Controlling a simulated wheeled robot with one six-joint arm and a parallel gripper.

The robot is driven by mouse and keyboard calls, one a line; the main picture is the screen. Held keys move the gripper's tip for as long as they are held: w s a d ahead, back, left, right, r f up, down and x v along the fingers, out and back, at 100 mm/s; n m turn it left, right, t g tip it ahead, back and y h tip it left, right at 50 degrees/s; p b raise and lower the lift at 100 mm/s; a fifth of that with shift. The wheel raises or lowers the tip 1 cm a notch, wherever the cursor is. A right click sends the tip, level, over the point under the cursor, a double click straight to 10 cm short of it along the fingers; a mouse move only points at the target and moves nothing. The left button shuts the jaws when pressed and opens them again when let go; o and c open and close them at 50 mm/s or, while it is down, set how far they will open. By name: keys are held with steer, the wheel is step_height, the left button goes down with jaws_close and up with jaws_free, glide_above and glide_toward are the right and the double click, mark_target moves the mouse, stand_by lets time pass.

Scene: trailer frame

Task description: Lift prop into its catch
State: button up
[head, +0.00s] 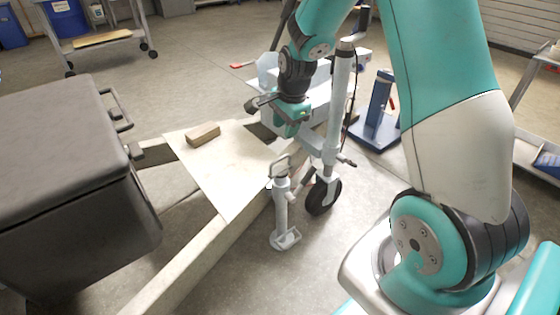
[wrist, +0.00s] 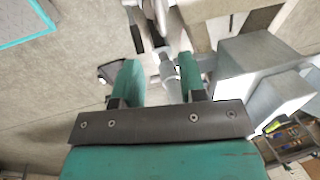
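The prop appears to be the light grey leg (head: 283,212) with a loop handle on top and a flat foot plate, upright beside the trailer frame (head: 190,262). I cannot make out its catch. My gripper (head: 290,128) is over the front of the frame, behind and above the leg, beside the jockey wheel's post. In the wrist view, my gripper's (wrist: 160,82) two teal fingers stand apart. A pale grey cylindrical part (wrist: 168,67) shows in line with the gap, seemingly beyond the fingertips; I cannot tell whether it touches them.
A jockey wheel (head: 322,192) on a tall post (head: 338,105) stands right of the leg. A board (head: 215,170) bearing a brown block (head: 203,133) lies on the frame. A dark box (head: 70,180) fills the left. A blue stand (head: 378,110) is behind right. Floor is clear at front centre.

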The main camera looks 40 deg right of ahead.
mark_target(280, 159)
steer(key=f+b, duration=0.1)
steer(key=f, duration=0.2)
steer(key=w+f+b, duration=0.1)
steer(key=f, duration=0.3)
steer(key=w+f+b, duration=0.1)
steer(key=f+b, duration=0.1)
steer(key=f, duration=0.2)
steer(key=shift+w+a+f, duration=0.1)
steer(key=shift+w+f, duration=0.05)
steer(key=shift+f, duration=0.1)
jaws_close()
